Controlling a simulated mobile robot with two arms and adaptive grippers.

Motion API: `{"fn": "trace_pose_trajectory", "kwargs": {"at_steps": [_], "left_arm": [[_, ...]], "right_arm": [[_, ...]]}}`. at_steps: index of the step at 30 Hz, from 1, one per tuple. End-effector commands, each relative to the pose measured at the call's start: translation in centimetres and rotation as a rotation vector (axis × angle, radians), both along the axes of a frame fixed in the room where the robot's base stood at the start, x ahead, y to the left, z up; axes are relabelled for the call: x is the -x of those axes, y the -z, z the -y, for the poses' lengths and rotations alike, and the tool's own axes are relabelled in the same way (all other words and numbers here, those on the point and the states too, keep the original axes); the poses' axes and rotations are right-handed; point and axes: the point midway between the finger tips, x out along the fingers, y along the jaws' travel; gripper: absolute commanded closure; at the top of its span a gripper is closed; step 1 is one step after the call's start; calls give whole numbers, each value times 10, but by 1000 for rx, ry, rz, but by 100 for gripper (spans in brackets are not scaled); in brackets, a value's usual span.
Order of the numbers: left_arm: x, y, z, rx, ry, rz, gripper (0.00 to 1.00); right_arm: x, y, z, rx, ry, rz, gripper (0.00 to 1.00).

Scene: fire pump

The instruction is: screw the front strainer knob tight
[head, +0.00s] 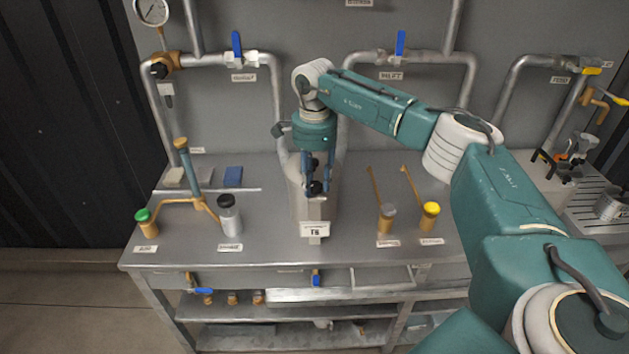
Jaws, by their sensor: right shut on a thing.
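The strainer (314,212) is a grey metal body with a white label, standing at the middle of the bench between two grey pipes. The front strainer knob (316,188) is a small black knob on its top front. My right gripper (316,182) points down over the strainer and is shut on the front knob, its dark blue fingers on either side of it. The fingers partly hide the knob, so its thread cannot be seen. A second black knob is not clearly visible behind the gripper. My left gripper is not in view.
Two blue-handled valves (238,50) sit on the wall pipes. A green-capped part (144,217) and a grey cylinder (228,214) stand left. A yellow-capped cup (430,214) and another cup (386,217) with thin handles stand right. The bench (270,238) is clear in between.

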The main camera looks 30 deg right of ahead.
Motion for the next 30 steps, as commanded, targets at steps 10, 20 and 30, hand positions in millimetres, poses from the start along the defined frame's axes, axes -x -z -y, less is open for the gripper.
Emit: {"fn": "trace_pose_trajectory", "kwargs": {"at_steps": [10,20,30], "left_arm": [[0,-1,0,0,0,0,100],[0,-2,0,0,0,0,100],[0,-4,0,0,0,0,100]], "right_arm": [[-2,-2,1,1,330,7,93],[-2,-2,1,0,643,7,93],[-2,-3,1,-1,967,8,93]]}}
